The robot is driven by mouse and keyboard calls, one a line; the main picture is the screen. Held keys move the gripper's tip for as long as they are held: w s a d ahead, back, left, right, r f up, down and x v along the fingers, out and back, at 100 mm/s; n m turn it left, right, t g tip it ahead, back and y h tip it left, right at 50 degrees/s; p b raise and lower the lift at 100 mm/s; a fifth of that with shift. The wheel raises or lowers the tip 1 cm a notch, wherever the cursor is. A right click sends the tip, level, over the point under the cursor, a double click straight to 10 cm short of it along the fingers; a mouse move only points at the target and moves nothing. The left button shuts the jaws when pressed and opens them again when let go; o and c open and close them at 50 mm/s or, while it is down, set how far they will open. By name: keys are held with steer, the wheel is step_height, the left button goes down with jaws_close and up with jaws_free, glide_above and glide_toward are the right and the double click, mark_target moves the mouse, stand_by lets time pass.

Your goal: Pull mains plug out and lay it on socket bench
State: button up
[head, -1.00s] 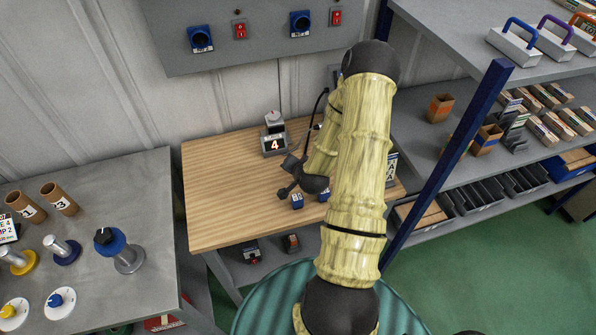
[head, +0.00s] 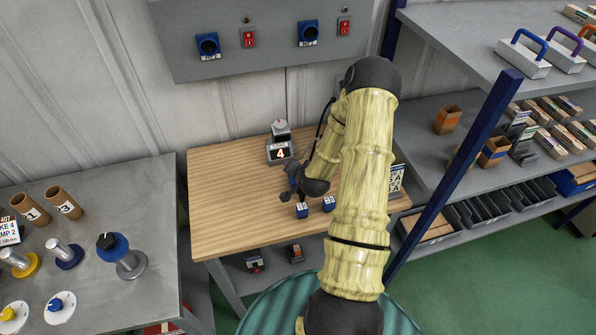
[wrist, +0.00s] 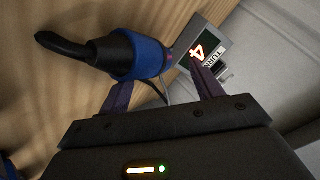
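The mains plug (wrist: 140,58), blue with a black tapered tail, is just ahead of my gripper (wrist: 166,78) in the wrist view. My gripper's two fingers are spread apart, and the plug overlaps the left fingertip without being squeezed between both. In the head view a blue part of the plug (head: 291,169) shows beside my dark gripper (head: 287,187), over the wooden socket bench (head: 225,200). The plug seems to lie on the bench top, but contact cannot be told for certain. My arm hides the bench's right part and any socket behind it.
A grey unit with a lit 4 (head: 280,150) stands at the bench back. Small blue blocks (head: 302,210) sit near the front edge. A grey wall panel (head: 275,45) hangs above; a shelf post (head: 460,155) stands right. The bench's left part is clear.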

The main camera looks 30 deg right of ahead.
stand_by(0.3)
steer(key=p+v, duration=1.5)
steer(key=v, duration=0.2)
steer(key=shift+r+p, duration=0.2)
steer(key=shift+p, duration=0.15)
stand_by(0.5)
steer(key=shift+s, duration=0.1)
stand_by(1.0)
